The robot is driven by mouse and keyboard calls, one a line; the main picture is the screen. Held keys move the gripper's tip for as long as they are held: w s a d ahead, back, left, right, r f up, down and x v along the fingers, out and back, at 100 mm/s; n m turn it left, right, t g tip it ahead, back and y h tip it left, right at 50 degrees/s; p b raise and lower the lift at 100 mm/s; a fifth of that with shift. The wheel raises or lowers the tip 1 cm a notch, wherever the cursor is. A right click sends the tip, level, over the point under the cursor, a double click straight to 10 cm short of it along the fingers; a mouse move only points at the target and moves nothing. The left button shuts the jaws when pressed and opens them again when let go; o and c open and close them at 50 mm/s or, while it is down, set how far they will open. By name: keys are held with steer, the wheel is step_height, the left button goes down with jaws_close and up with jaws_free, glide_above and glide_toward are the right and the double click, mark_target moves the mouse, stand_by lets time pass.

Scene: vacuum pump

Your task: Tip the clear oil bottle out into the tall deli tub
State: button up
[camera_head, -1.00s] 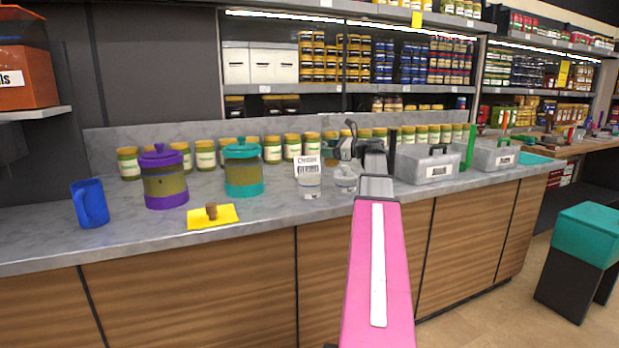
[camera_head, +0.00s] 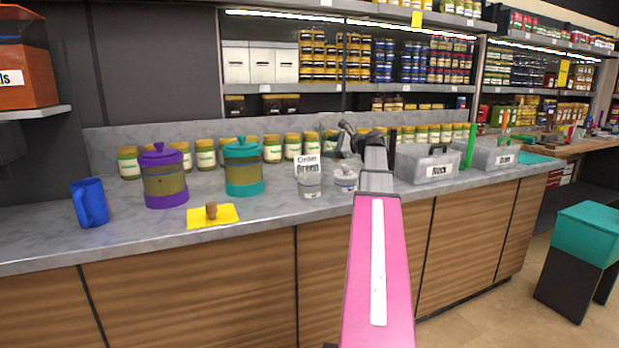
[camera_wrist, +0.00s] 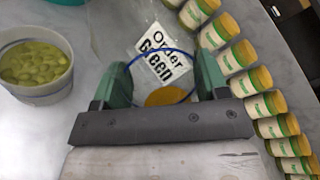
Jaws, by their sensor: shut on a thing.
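In the wrist view my gripper (camera_wrist: 152,90) has its green fingers on either side of a see-through thing with a thin blue ring, which I take to be the clear oil bottle (camera_wrist: 160,50); its outline is faint. A yellow-orange patch (camera_wrist: 166,96) shows by the ring, and I cannot tell whether it is oil or a cap. Beyond it is a clear container with an "Order Green" label, likely the tall deli tub; it stands on the counter in the head view (camera_head: 309,183). The head view shows my gripper (camera_head: 345,138) small and partly hidden, above the counter.
A small clear container (camera_head: 345,180) stands right of the labelled tub. A tub of green pieces (camera_wrist: 36,66) is at left in the wrist view. Jars (camera_head: 272,150) line the back. Grey toolboxes (camera_head: 428,164) stand right; lidded canisters (camera_head: 164,178) and a blue mug (camera_head: 90,203) left.

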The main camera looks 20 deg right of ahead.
steer(key=shift+w+d+f+n+h, duration=0.1)
steer(key=shift+w+d+n+h, duration=0.25)
steer(key=shift+n, duration=0.25)
steer(key=shift+w+d+f+n+h, duration=0.1)
steer(key=shift+d+f+n+h, duration=0.25)
steer(key=shift+n, duration=0.55)
steer(key=shift+w+d+n, duration=0.1)
steer(key=shift+d+n, duration=0.2)
steer(key=shift+n, duration=0.3)
stand_by(0.7)
steer(key=shift+s+a+r+n+h+p, duration=0.2)
steer(key=shift+a+n+h+p, duration=0.2)
steer(key=shift+n, duration=0.3)
stand_by(0.5)
steer(key=shift+f+n+t+h+p, duration=0.3)
steer(key=shift+f+n+t, duration=0.1)
steer(key=shift+f+n, duration=0.25)
stand_by(0.7)
steer(key=shift+s+a+r+n, duration=0.1)
steer(key=shift+r+n, duration=0.05)
steer(key=shift+n, duration=0.1)
stand_by(0.3)
